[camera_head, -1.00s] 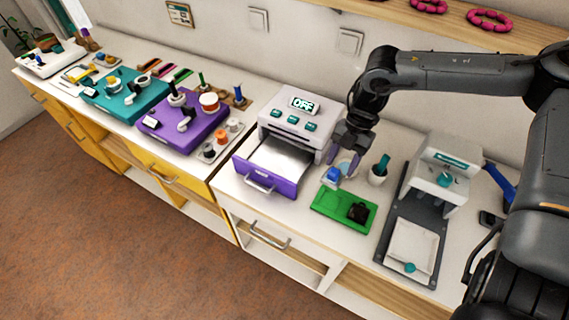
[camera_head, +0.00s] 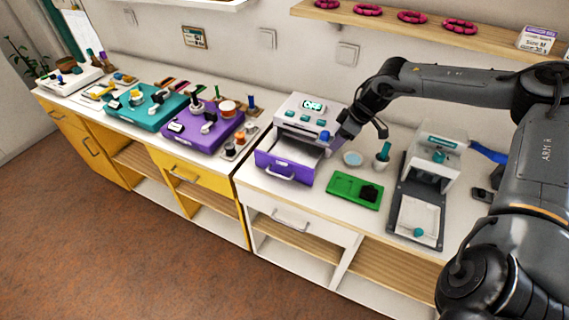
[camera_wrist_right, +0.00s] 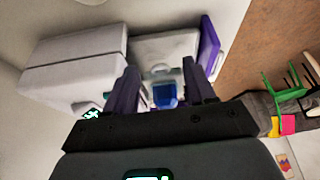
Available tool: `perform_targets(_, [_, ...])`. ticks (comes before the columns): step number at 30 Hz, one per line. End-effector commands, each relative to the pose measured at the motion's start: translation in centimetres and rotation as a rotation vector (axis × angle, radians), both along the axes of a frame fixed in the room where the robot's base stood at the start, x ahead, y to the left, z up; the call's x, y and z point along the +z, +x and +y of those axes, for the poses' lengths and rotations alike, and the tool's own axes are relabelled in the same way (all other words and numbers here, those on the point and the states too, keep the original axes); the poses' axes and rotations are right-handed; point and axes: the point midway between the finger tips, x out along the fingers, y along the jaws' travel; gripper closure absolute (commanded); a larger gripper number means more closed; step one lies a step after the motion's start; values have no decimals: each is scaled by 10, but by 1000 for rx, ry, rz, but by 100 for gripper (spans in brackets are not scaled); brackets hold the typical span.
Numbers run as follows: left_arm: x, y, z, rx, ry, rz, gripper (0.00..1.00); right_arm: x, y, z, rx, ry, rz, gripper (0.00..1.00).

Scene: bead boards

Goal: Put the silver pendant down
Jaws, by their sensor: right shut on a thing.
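My right gripper (camera_head: 333,146) is over the right side of the white machine with the OFF display (camera_head: 312,107), near its open purple-fronted drawer (camera_head: 286,169). A small blue piece (camera_head: 325,135) is at its fingertips. In the right wrist view, the blue piece (camera_wrist_right: 165,95) sits between the two purple fingers, with the pale drawer (camera_wrist_right: 165,45) beyond it. The gripper is shut on the blue piece, held above the machine area. I cannot make out a separate silver pendant; it may be hidden by the blue piece or too small to tell. My left gripper is not in view.
A green tray (camera_head: 343,187) with a dark square recess, a pale round dish (camera_head: 352,158) and a cup (camera_head: 381,163) stand right of the drawer. A grey press (camera_head: 437,158) is further right. Purple (camera_head: 205,140) and teal (camera_head: 150,115) boards lie to the left.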

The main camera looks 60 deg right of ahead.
Motion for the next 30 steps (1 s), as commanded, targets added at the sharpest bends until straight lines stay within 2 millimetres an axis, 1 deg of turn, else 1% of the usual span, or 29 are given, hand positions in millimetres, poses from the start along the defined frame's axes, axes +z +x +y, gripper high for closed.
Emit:
perform_targets(3, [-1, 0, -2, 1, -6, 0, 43, -6, 7, -3, -41, 2, 0, 76])
perform_targets(7, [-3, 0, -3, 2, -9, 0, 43, -19, 22, 2, -52, 7, 3, 76])
perform_targets(13, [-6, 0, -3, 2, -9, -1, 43, -32, 43, 8, -51, 8, 2, 76])
perform_targets(16, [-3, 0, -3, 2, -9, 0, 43, -32, 53, 9, -55, 5, -10, 76])
perform_targets(20, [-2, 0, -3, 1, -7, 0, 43, -38, 62, 12, -54, 6, -9, 76])
perform_targets(29, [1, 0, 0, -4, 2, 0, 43, -55, 92, 22, -46, 7, -4, 76])
perform_targets(30, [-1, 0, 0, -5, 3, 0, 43, -60, 95, 23, -48, 7, -3, 76])
